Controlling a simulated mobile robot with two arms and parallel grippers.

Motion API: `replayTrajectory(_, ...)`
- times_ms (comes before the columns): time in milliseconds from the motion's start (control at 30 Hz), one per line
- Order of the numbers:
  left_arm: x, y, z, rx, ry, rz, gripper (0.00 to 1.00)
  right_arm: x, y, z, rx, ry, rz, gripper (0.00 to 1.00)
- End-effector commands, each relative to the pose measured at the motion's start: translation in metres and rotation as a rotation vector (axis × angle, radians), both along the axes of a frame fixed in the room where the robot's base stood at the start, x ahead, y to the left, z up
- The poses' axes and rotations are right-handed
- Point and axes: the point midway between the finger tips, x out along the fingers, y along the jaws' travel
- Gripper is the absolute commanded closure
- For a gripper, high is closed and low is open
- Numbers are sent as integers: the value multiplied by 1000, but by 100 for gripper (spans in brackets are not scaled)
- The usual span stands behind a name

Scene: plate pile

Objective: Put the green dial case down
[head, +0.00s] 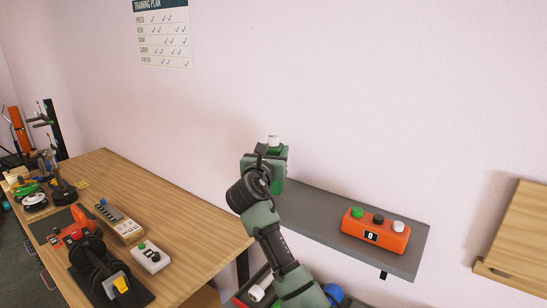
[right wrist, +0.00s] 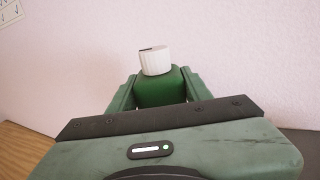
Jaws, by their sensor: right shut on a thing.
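The green dial case (head: 278,186) has a white ribbed dial on top. My right gripper (head: 268,158) is shut on it, above the left end of the grey shelf (head: 320,217). In the right wrist view the green case (right wrist: 160,90) stands upright between the two fingers, with its white dial (right wrist: 155,61) above them. The gripper body hides its lower part there. I cannot tell whether its base touches the shelf. My left gripper is not in view.
An orange box (head: 375,238) with several knobs sits on the shelf's right part; the shelf's middle is clear. A wooden bench (head: 185,215) at the left holds a white button box (head: 151,257) and a grey panel (head: 122,228). A wooden panel (head: 520,240) is at the right.

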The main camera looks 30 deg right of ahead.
Motion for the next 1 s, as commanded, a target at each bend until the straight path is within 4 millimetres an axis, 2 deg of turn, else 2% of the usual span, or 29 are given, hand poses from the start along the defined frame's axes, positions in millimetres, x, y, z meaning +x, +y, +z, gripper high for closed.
replayTrajectory(167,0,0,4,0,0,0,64,0,0,-19,-1,-1,0,100)
replayTrajectory(533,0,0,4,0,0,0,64,0,0,-23,-1,-2,0,100)
replayTrajectory(567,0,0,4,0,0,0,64,0,0,-25,1,1,0,48)
replayTrajectory(633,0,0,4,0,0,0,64,0,0,-25,1,1,0,29)
replayTrajectory(1000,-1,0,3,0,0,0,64,0,0,-22,1,-1,0,29)
